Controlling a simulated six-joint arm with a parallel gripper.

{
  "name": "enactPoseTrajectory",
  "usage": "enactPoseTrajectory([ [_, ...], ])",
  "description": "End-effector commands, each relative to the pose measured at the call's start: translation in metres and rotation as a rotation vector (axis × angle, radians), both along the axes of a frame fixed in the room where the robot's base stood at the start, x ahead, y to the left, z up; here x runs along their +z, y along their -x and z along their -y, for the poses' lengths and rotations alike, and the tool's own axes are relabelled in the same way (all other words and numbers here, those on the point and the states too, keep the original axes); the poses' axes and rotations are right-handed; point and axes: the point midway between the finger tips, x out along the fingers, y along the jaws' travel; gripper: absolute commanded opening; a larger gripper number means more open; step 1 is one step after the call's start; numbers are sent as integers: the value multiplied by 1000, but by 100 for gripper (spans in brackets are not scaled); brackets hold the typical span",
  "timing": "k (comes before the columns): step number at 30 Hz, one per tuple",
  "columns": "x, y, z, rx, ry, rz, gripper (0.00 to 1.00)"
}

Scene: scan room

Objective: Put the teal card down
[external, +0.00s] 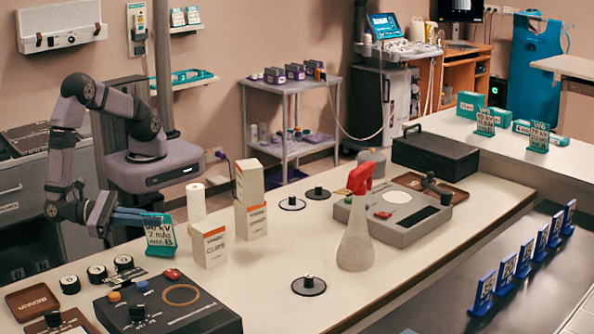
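The teal card (160,234), with a white face and dark print, is at the left of the external view, upright or nearly so. My gripper (128,217) reaches it from the left and appears shut on it. The card's lower edge is close to the back left edge of the white counter (262,285); I cannot tell whether it touches the counter. The far finger and the card's held part are partly hidden.
White boxes (215,245) and a white cylinder (196,202) stand right of the card. Black-and-white knobs (97,273) and a dark control box (165,305) lie in front. A spray bottle (355,235) stands mid-counter. Other teal cards (485,123) and blue cards (505,273) stand at right.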

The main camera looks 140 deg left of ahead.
Motion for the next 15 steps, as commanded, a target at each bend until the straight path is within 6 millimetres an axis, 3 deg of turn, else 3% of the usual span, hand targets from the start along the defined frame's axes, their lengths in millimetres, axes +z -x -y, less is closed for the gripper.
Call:
enactPoseTrajectory([
  [4, -11, 0, 0, 1, -2, 0, 0],
  [15, -14, 0, 0, 0, -1, 1, 0],
])
